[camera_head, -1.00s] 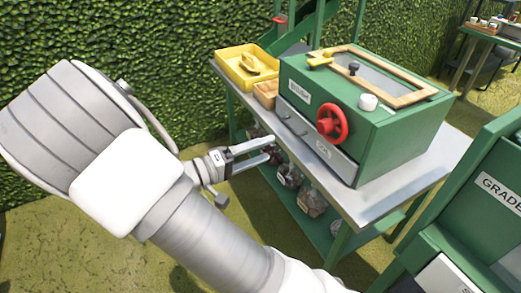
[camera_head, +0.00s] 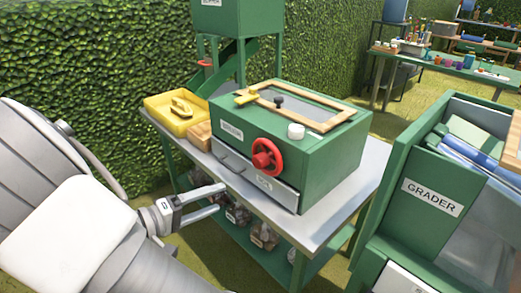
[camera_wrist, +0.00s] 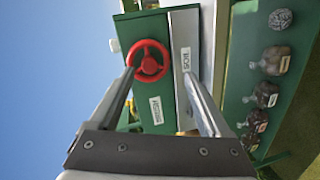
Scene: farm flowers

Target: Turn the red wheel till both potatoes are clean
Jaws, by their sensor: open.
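The red wheel (camera_head: 267,157) is on the front of a green box machine (camera_head: 330,165) that stands on a metal-topped table. It also shows in the wrist view (camera_wrist: 148,61), near the tip of one finger. My gripper (camera_head: 222,198) is open and empty, to the lower left of the wheel and apart from it in the head view. In the wrist view my gripper (camera_wrist: 165,85) has its two fingers spread, pointing toward the machine's front. No potatoes can be made out; the inside of the machine is hidden.
A yellow tray (camera_head: 165,120) with a yellow brush and a wooden box (camera_head: 199,136) stand left of the machine. Several bags (camera_head: 263,236) sit on the lower shelf. A green grader (camera_head: 395,180) stands close on the right. A hedge (camera_head: 60,60) is behind.

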